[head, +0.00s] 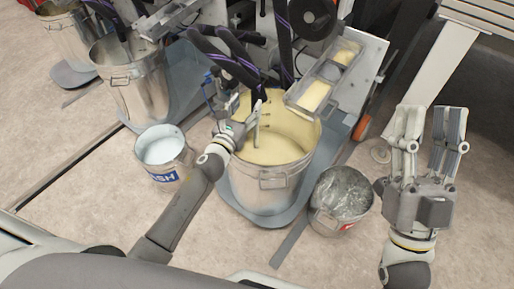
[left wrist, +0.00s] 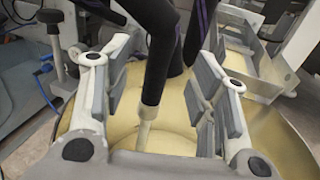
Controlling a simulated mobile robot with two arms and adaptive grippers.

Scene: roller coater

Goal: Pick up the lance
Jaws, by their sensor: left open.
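The lance (left wrist: 157,65) is a dark tube with a pale cream tip, reaching down into a metal pot (head: 267,185) of yellow liquid. In the left wrist view it stands nearly upright between the two fingers of my left gripper (left wrist: 152,88), with a gap on each side. In the head view my left gripper (head: 238,108) is over the pot's left rim, and its fingers partly hide the lance's lower end. My right gripper (head: 428,125) is at the right, empty, its fingers spread apart and pointing up in the picture.
Dark hoses with purple stripes (head: 232,45) hang above the pot. More metal pots (head: 138,90) are at upper left. A machine tray (head: 325,75) is behind.

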